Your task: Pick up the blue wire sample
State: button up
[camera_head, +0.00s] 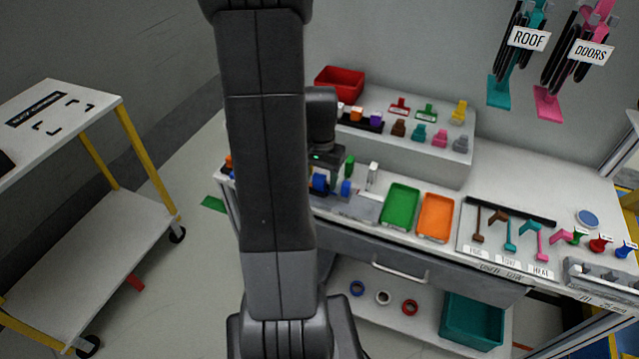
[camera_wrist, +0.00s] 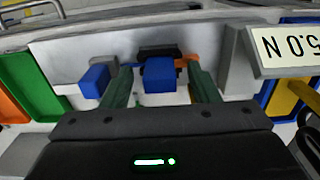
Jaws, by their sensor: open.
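A blue block (camera_wrist: 159,75), which may be the blue wire sample, sits between my fingers in the wrist view. In the head view it shows just below my gripper (camera_head: 335,174). My gripper (camera_wrist: 160,84) is open, with one green finger on each side of the block and a visible gap to each. A second blue block (camera_wrist: 95,80) stands just outside the left finger in the wrist view; it also shows in the head view (camera_head: 346,187). A dark piece (camera_wrist: 158,52) lies behind the middle block. I cannot tell whether the fingers touch anything.
A green tray (camera_head: 388,207) and an orange tray (camera_head: 425,217) lie to the right on the white workbench. A raised shelf (camera_head: 400,153) with small coloured parts stands behind. A white label plate (camera_wrist: 285,48) is close on the right in the wrist view.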

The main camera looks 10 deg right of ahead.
aim_at(320, 176)
jog(key=shift+f, duration=0.1)
jog(key=shift+c, duration=0.2)
jog(key=c, duration=1.1)
jog(key=shift+c, duration=0.2)
notch_tip(320, 176, up, 10)
